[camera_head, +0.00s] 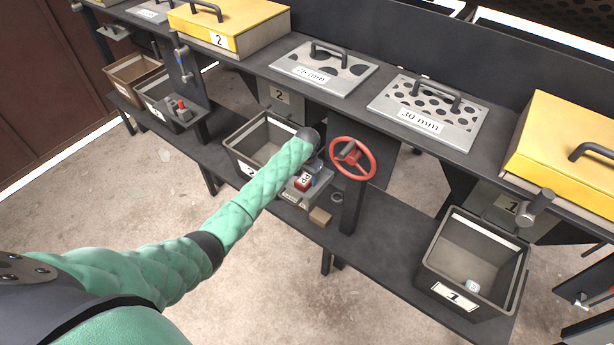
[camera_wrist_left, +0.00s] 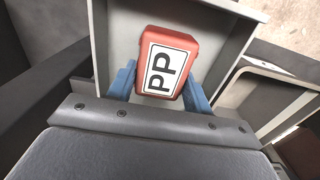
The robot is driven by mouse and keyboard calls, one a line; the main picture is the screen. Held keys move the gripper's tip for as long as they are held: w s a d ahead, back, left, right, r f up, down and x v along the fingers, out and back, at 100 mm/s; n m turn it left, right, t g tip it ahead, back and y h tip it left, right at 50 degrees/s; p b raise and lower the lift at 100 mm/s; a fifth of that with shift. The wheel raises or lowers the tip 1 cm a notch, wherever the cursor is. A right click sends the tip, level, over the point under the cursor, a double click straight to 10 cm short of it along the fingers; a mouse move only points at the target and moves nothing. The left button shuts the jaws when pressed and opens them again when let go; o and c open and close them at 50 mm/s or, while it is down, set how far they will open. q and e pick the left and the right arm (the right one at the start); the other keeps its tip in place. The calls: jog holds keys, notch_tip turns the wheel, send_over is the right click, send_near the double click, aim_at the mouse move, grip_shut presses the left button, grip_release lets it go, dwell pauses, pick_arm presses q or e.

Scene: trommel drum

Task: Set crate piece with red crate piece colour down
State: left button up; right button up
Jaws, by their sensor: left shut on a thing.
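My left gripper (camera_head: 312,172) is at the small grey tray on the lower shelf, just right of crate 2. The red piece also shows in the head view (camera_head: 303,181), low over the grey tray (camera_head: 291,198). In the wrist view a pale grey walled space (camera_wrist_left: 122,30) lies behind the piece. I cannot tell whether the piece touches its floor. My right gripper is not in view.
Crate 2 (camera_head: 238,153) stands left of the gripper, and a red handwheel (camera_head: 372,165) close to its right. A tan block (camera_head: 319,216) lies on the shelf in front. Crate 1 (camera_head: 434,290), at the right, holds a small pale piece (camera_head: 472,286). The shelf between is mostly clear.

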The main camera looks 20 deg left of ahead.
aim_at(307, 176)
pick_arm(q)
jog(key=o, duration=0.9)
jog(key=shift+f, duration=0.1)
jog(key=shift+o, duration=0.3)
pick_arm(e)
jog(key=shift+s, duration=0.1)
pick_arm(q)
jog(key=shift+r, duration=0.3)
notch_tip(307, 176, up, 12)
jog(key=b, duration=0.3)
jog(key=shift+f+b, duration=0.15)
jog(key=shift+b, duration=0.2)
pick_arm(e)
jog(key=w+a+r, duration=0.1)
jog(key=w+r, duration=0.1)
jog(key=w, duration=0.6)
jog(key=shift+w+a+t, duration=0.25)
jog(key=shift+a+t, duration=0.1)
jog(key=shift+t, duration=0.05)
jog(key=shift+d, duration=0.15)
